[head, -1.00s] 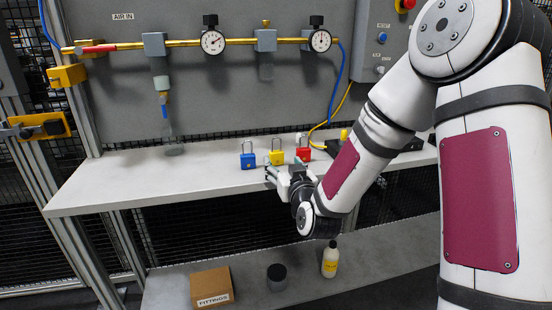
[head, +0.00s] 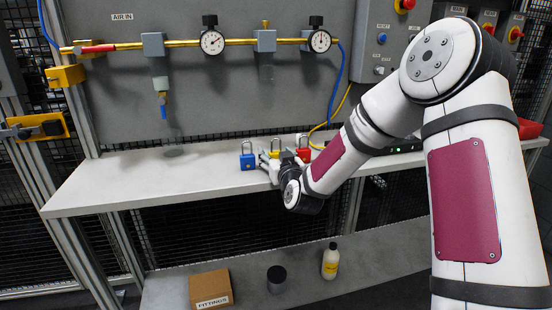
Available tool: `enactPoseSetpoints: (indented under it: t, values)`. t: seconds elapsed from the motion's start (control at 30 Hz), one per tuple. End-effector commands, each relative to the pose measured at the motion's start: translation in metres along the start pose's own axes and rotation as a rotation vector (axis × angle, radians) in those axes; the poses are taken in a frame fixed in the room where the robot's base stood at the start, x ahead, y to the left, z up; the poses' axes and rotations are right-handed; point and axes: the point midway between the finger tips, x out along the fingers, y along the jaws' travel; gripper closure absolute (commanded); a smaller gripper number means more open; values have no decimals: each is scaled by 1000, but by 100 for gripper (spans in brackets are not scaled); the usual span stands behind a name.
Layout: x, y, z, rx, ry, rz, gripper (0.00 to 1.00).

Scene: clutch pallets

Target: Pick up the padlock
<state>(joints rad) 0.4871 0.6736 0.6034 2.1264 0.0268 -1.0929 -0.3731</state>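Three padlocks stand upright in a row on the grey bench top. The blue padlock (head: 248,162) is at the left and stands clear of my gripper. The yellow padlock (head: 275,151) is in the middle, its lower body hidden by my gripper.
The bench top (head: 120,180) is clear to the left. Behind it is a grey panel with a brass air line (head: 180,43) and gauges. A fittings box (head: 211,288), a dark jar (head: 277,279) and a yellow-labelled bottle (head: 330,261) stand on the lower shelf.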

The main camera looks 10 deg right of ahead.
Motion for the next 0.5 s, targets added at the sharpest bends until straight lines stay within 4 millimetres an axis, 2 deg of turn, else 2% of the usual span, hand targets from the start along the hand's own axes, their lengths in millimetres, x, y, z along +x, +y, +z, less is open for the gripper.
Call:
enactPoseSetpoints:
  t: [0.03,0.23,0.5]
  values:
    - [0,0,0,0,0,0,48]
    - [0,0,0,0,0,0,94]
    - [0,0,-1,0,1,0,95]
